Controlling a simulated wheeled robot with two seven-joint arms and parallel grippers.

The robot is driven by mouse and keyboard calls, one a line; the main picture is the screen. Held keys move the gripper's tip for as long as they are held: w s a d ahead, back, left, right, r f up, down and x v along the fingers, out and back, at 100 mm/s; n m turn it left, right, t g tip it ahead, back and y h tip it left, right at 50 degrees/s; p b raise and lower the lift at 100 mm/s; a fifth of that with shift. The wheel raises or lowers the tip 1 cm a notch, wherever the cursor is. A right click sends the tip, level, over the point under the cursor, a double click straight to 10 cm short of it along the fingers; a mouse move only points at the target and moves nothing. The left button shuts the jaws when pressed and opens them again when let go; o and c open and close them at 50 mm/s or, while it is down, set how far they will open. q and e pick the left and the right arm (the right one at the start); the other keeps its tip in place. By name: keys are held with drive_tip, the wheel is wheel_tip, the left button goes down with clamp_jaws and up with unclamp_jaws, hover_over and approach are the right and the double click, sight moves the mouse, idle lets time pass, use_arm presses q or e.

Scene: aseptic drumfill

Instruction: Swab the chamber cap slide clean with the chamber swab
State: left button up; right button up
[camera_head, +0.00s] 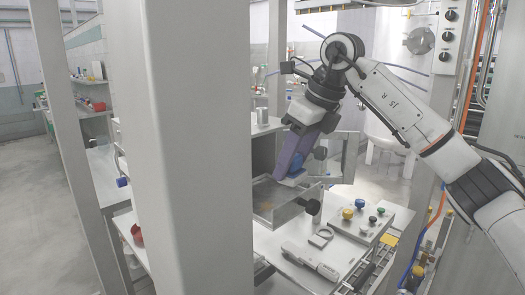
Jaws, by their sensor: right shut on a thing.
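My right gripper (299,152) comes in from the right with its jaws pointing down and is shut on a blue-purple thing, most likely the chamber swab (297,164). The swab's lower end is over an open, shallow metal box (266,212) with clear or shiny walls. A faint brownish patch shows inside the box; I take this box to be the chamber with the cap slide, but cannot make out the slide itself. I cannot tell whether the swab touches anything. My left gripper is not in view.
A wide grey post (195,150) blocks much of the left-centre view. A grey handheld tool (311,262) and a square ring (321,236) lie on the white table (275,242) in front.

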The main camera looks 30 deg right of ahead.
drive_tip(key=shift+r, duration=1.3)
